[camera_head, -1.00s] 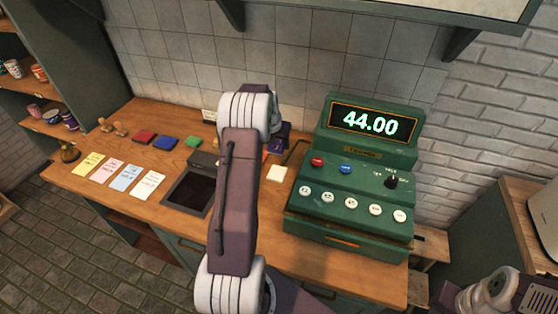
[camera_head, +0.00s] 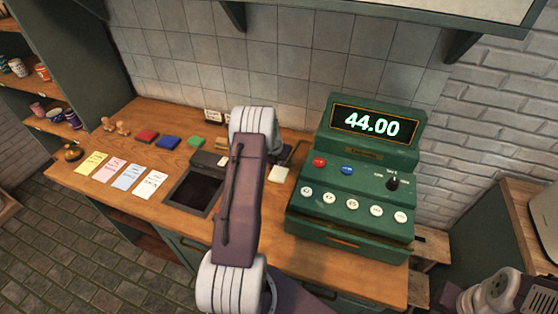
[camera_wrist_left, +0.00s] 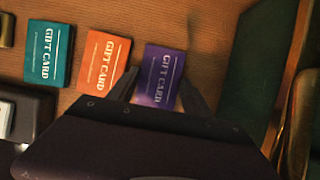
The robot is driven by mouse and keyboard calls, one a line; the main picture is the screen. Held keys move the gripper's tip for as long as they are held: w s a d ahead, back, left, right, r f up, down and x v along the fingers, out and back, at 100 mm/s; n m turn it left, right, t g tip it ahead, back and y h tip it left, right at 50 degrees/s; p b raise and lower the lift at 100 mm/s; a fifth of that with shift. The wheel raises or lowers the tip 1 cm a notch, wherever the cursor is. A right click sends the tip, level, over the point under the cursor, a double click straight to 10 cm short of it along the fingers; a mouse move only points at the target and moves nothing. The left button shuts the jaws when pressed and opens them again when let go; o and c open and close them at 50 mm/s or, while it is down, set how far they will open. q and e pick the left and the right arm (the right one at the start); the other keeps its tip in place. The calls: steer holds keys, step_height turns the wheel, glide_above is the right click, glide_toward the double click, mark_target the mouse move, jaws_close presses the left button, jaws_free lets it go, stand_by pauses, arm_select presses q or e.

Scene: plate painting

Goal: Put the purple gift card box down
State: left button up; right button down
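The purple gift card box (camera_wrist_left: 162,75) lies on the wooden counter in the left wrist view, in a row beside an orange gift card (camera_wrist_left: 103,60) and a teal gift card (camera_wrist_left: 48,53). My left gripper (camera_wrist_left: 159,80) has one finger on each side of the purple box. The fingers stand apart, with a small gap on the left side; the right finger is close to the box edge. My right gripper is not in view.
The green cash register (camera_head: 350,185), showing 44.00, stands right of my left arm. A dark tray recess (camera_head: 195,190), coloured pads (camera_head: 167,142) and paper slips (camera_head: 127,176) lie to the left. The tiled wall is close behind.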

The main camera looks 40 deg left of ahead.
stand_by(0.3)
arm_select(q)
steer(key=shift+r, duration=0.35)
steer(key=v, duration=1.1)
steer(key=shift+r, duration=0.25)
steer(key=shift+s, duration=0.15)
